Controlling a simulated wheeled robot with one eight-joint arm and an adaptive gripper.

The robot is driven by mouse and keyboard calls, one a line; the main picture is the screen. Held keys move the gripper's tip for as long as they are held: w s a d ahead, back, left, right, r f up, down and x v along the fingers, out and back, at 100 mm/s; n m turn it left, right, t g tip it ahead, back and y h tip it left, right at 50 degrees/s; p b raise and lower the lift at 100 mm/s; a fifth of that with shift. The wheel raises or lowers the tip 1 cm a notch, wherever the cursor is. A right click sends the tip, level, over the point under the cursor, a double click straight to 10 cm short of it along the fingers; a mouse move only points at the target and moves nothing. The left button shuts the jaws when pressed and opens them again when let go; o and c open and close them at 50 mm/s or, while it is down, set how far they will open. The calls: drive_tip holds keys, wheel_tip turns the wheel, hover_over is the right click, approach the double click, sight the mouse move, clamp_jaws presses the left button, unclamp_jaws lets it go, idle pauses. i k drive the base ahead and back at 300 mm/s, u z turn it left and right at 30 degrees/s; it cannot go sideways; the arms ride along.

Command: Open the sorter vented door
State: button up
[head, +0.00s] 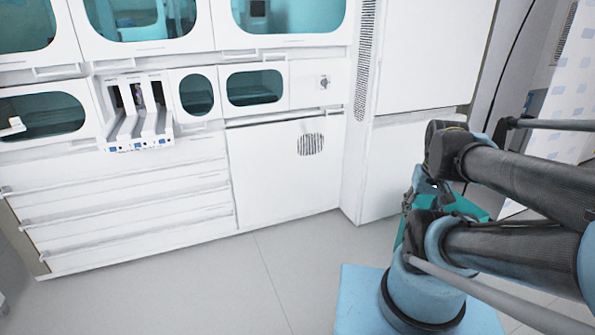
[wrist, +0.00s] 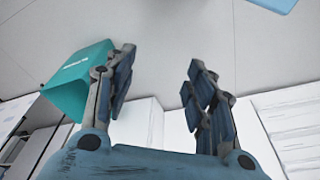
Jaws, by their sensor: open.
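The sorter's vented door (head: 265,185) is a white panel low on the sorter, left of centre in the head view. A round dark-slatted vent (head: 311,144) sits in its upper right. The door looks shut and flush with the front. My gripper (wrist: 161,85) is open in the wrist view, with nothing between its fingers. It stands apart from the door, to the right of it. In the head view, I cannot make out the fingers among my arm links.
White drawers (head: 130,205) lie left of the door, and a protruding tube track (head: 137,125) is above them. A tall white cabinet (head: 405,150) stands to the right. A teal box (wrist: 80,78) is close beside one finger. Grey floor (head: 220,285) before the door is clear.

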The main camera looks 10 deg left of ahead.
sight(281, 169)
drive_tip(key=z, duration=2.3)
drive_tip(key=k, duration=1.25)
drive_tip(key=u, duration=2.2)
drive_tip(key=i, duration=0.2)
drive_tip(key=u, duration=0.1)
